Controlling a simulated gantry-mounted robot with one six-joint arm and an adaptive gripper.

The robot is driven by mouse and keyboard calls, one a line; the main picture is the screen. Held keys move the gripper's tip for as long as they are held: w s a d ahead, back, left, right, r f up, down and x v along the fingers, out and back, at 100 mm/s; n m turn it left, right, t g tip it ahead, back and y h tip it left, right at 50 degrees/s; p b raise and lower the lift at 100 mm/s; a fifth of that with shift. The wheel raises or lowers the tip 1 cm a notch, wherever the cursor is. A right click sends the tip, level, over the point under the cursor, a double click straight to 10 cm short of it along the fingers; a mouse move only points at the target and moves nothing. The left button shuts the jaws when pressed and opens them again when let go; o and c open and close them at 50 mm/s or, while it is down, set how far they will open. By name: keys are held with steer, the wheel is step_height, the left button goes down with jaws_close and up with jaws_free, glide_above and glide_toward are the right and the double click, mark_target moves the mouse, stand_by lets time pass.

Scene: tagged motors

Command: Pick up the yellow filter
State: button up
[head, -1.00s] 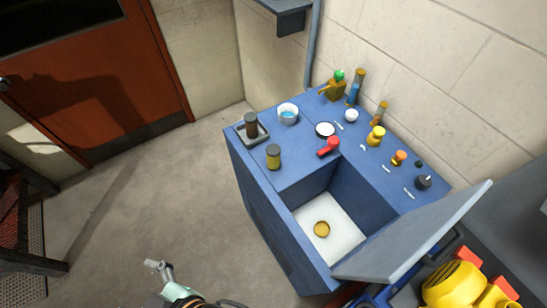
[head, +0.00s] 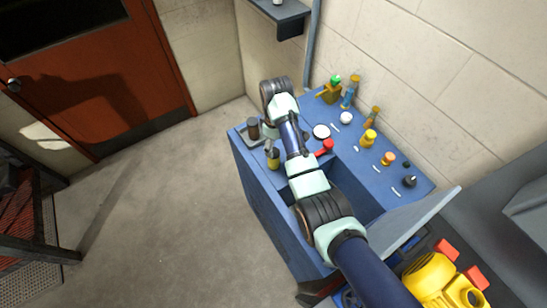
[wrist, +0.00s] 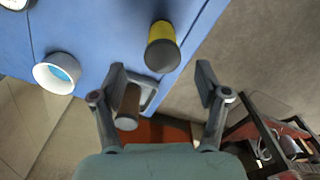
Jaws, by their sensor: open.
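The yellow filter, a short upright yellow cylinder with a dark end, stands near the left edge of the blue cabinet top. It shows in the head view (head: 274,162) and in the wrist view (wrist: 161,34). My gripper (wrist: 161,82) is open and empty, its two fingers spread wide. In the wrist view the filter appears beyond the fingertips, between their lines, and apart from both fingers. In the head view my arm reaches over the cabinet, and the fingers are hard to make out beside the filter.
A brown cylinder (wrist: 129,104) stands on a small grey tray (head: 243,139) close by. A white cup with blue inside (wrist: 54,72) is left of it in the wrist view. A red part (head: 324,147) and several bottles stand farther along the blue cabinet top (head: 352,165).

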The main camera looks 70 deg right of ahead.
mark_target(274, 159)
steer(key=f, duration=0.7)
steer(key=shift+w+a+b, duration=0.1)
steer(key=shift+w+b, duration=0.15)
steer(key=shift+b, duration=0.05)
steer(key=c, duration=1.2)
